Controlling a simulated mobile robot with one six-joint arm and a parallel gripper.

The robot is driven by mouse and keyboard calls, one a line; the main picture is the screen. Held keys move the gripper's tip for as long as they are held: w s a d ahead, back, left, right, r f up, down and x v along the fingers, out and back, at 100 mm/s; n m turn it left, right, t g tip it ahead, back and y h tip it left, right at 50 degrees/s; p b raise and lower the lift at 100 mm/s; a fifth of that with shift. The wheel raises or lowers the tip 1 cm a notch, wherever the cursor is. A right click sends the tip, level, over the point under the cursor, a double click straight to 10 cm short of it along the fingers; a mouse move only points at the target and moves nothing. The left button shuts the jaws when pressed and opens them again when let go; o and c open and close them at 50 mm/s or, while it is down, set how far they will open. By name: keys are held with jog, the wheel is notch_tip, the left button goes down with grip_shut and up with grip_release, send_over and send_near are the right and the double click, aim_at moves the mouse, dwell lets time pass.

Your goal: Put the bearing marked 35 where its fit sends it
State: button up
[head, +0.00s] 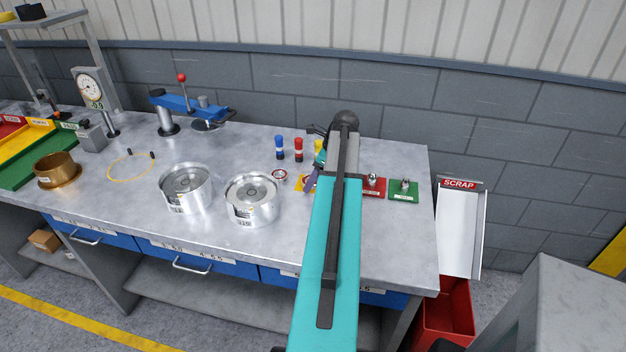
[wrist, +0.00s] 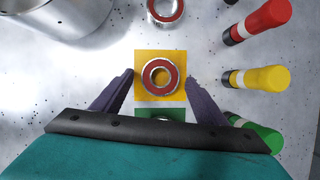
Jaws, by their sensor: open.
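A steel bearing with a red seal (wrist: 148,76) lies flat on a yellow square (wrist: 142,93) in the wrist view. My gripper (wrist: 160,78) is open over it, one dark finger on each side, with visible gaps to the bearing. I cannot tell the height of the fingers. A second red-sealed bearing (wrist: 180,12) lies on bare bench at the top edge; it also shows in the head view (head: 279,175). No number is readable on either bearing. A green square (wrist: 158,113) lies just below the yellow one, partly hidden by my gripper.
Two metal drums (head: 185,188) (head: 252,202) stand left of the bearings. Capped markers (wrist: 262,78) stand at the right in the wrist view. Red (head: 374,194) and green (head: 404,196) plates with small parts sit at the bench's right. A SCRAP chute (head: 460,230) is beyond.

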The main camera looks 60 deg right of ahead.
jog(key=shift+r, duration=0.15)
jog(key=b+v, duration=0.2)
jog(key=v, duration=1)
dwell(0.7)
jog(key=shift+w, duration=0.1)
